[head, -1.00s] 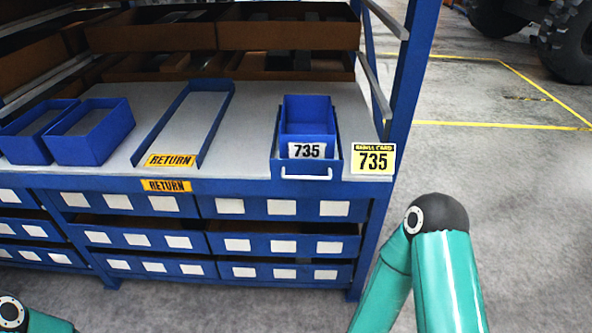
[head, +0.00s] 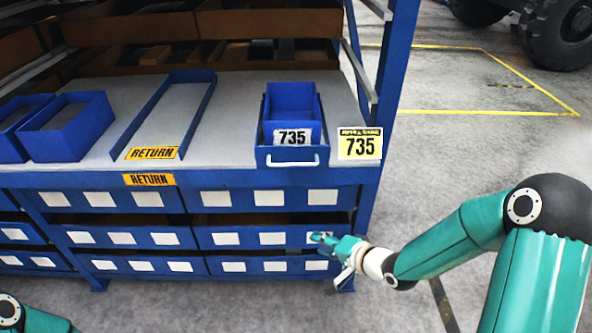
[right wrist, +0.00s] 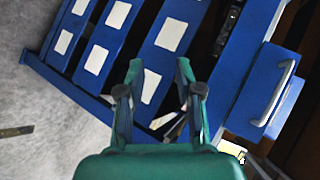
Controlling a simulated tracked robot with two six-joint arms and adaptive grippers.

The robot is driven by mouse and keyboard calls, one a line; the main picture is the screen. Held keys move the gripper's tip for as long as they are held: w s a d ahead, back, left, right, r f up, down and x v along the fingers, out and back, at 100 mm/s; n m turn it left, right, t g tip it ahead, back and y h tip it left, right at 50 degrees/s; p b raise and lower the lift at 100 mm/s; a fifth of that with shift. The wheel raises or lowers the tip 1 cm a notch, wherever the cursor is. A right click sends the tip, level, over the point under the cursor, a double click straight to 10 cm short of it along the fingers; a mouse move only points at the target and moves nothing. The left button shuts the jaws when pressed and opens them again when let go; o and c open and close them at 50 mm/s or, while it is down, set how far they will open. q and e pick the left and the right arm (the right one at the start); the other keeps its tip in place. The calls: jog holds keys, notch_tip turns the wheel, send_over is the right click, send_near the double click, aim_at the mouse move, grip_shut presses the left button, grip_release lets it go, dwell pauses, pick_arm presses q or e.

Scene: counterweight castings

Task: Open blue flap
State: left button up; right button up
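The blue flap (head: 270,157) with a white handle (head: 293,163) stands upright, closed across the front of a blue tray on the bench. Behind it sits a blue bin (head: 292,104) labelled 735. The flap shows at the right of the right wrist view (right wrist: 260,108), its handle (right wrist: 279,92) to the right of my fingers. My right gripper (head: 326,258) is below and slightly right of the flap, in front of the lower drawers. In the right wrist view its two fingers (right wrist: 159,70) are apart with nothing held. My left gripper is out of view.
A 735 card (head: 360,144) stands right of the flap. A RETURN lane (head: 188,146) and more blue bins (head: 72,142) lie to the left. Labelled drawers (head: 228,198) fill the rack below. The rack's blue post (head: 393,80) rises at right; open floor lies beyond it.

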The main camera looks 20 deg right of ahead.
jog(key=w+d+r+m+t+y, duration=0.1)
jog(key=d+r, duration=0.1)
jog(key=r, duration=0.3)
jog(key=w+d+r+m+t, duration=0.1)
jog(key=d+r+t, duration=0.1)
jog(key=r, duration=0.3)
jog(key=y+b, duration=0.2)
send_near(293, 165)
jog(key=shift+m, duration=0.5)
jog(key=x, duration=1)
jog(key=shift+w+f+p, duration=0.2)
jog(key=shift+p, duration=0.1)
grip_shut()
